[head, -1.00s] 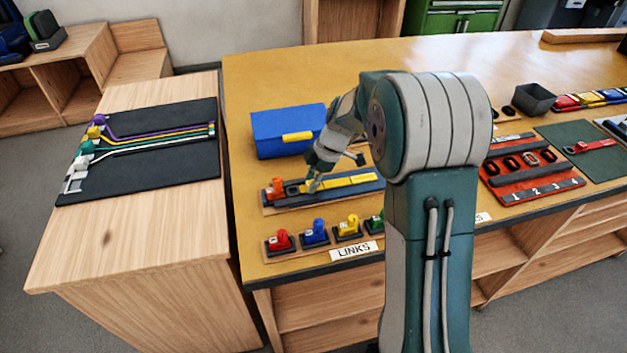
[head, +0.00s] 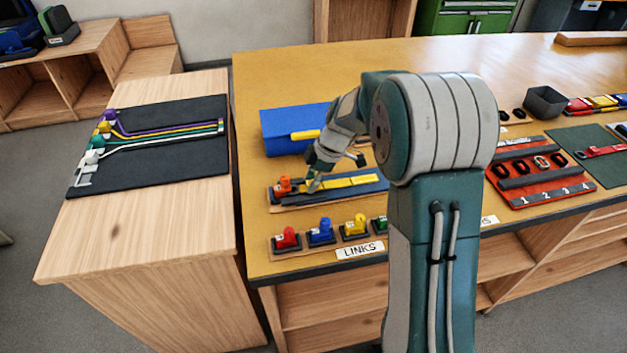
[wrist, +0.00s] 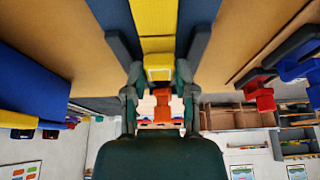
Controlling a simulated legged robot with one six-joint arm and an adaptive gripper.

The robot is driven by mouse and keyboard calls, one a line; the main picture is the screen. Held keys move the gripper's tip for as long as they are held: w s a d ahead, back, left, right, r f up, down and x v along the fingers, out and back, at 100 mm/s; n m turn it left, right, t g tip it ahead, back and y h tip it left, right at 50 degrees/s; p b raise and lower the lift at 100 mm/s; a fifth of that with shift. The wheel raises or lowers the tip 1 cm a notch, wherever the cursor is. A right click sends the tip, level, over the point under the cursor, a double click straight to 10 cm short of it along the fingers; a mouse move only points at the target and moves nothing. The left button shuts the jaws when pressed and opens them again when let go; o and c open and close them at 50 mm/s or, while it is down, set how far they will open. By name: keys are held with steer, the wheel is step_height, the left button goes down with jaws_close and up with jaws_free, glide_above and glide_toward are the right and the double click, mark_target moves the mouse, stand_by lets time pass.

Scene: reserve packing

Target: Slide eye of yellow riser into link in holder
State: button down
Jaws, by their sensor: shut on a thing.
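The yellow riser (head: 352,181) lies along the dark blue channel of the holder (head: 345,197). The orange link (head: 284,184) sits at the holder's left end. My gripper (head: 313,184) is shut on the riser near its eye end, just right of the link. In the wrist view the riser (wrist: 155,22) runs down between my fingers (wrist: 158,78), and its yellow end sits right before the orange link (wrist: 162,108). I cannot tell whether the eye is inside the link, as my fingers hide part of it.
A blue box (head: 285,130) stands behind the holder. A row of coloured links, with a red one (head: 286,238) at its left end, stands in front. A dark mat (head: 150,155) with coloured risers lies on the left table. Red racks lie to the right.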

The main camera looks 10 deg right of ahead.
steer(key=shift+s+a+f, duration=0.1)
steer(key=shift+a+f, duration=0.05)
steer(key=shift+a, duration=0.7)
steer(key=shift+c, duration=2.3)
jaws_free()
steer(key=shift+o, duration=0.6)
steer(key=shift+a, duration=0.1)
